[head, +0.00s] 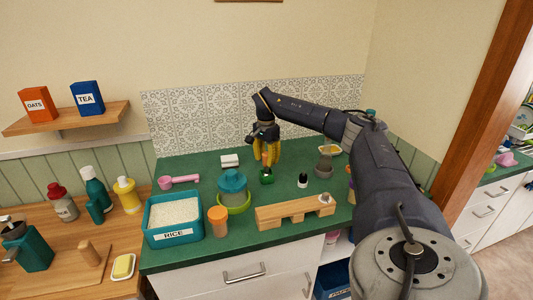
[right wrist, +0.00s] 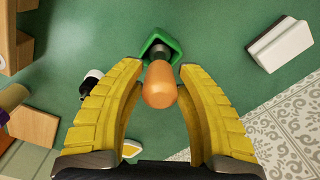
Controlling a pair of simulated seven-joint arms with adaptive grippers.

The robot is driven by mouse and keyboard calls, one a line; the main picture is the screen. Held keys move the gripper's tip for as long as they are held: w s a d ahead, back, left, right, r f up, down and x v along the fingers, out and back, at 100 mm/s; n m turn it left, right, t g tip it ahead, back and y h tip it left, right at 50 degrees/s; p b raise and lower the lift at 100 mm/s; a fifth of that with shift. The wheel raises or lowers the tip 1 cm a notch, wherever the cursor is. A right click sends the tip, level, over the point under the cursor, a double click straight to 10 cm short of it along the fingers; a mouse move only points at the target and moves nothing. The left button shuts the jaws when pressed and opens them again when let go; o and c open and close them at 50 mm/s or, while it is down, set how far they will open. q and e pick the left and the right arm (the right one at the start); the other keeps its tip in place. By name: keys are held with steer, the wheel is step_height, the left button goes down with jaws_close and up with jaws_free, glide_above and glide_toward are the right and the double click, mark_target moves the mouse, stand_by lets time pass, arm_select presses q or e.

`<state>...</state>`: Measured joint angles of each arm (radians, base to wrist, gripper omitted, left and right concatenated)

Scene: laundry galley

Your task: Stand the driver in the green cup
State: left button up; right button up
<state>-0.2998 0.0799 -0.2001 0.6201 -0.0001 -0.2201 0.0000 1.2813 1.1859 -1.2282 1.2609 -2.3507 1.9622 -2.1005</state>
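The driver has an orange handle (right wrist: 160,87) and a dark shaft. In the right wrist view its shaft end is inside the green cup (right wrist: 150,48), handle toward the camera. The small green cup (head: 267,178) also shows on the green counter in the head view, where the driver is mostly hidden by the fingers. My right gripper (head: 266,160) points down just above the cup. Its yellow fingers (right wrist: 162,72) stand apart on both sides of the handle, with narrow gaps showing. My left gripper is not in view.
A teal lidded thing (head: 233,186) stands left, a wooden block (head: 290,213) in front, and a white block (head: 230,161) behind left. The tiled wall (head: 200,121) is close behind.

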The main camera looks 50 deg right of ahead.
steer(key=shift+o, duration=0.8)
steer(key=shift+a+r, duration=0.1)
steer(key=shift+r, duration=5.9)
steer(key=shift+s, duration=0.1)
steer(key=s+a, duration=1)
steer(key=a, duration=0.2)
steer(key=shift+s, duration=0.2)
